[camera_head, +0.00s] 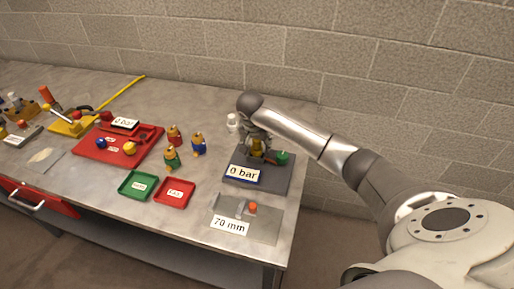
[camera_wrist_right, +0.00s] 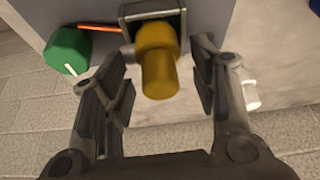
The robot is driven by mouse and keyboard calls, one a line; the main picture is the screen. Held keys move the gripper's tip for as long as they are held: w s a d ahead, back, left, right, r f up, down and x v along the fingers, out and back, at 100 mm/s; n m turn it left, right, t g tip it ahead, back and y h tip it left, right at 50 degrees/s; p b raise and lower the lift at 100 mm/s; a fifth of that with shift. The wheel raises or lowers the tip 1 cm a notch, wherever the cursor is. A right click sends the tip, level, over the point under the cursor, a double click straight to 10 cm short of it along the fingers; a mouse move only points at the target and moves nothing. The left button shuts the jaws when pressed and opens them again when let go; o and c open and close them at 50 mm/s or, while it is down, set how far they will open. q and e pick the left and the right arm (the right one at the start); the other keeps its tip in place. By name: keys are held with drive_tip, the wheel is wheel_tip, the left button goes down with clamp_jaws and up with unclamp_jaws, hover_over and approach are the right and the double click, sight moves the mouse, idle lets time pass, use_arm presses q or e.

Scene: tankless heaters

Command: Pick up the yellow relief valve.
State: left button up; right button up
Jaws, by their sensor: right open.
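A yellow relief valve (camera_wrist_right: 158,62) stands in a dark square socket on a grey stand (camera_head: 285,183). In the head view part of the yellow valve (camera_head: 257,146) shows under my right gripper (camera_head: 258,140). In the right wrist view my right gripper (camera_wrist_right: 160,95) is open, with one finger on either side of the valve. Gaps show between the fingers and the valve, so it is not gripped. My left gripper is not in view.
The stand has a green knob (camera_head: 282,158) and a "0 bar" display (camera_head: 244,174). A white bottle (camera_head: 233,123) stands behind. A metal plate (camera_head: 262,228) lies in front.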

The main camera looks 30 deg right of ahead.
drive_tip(key=shift+c, duration=1.1)
drive_tip(key=c, duration=0.5)
drive_tip(key=shift+c, duration=1.2)
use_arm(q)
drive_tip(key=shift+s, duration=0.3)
use_arm(e)
drive_tip(key=shift+r, duration=0.1)
drive_tip(key=shift+c, duration=0.6)
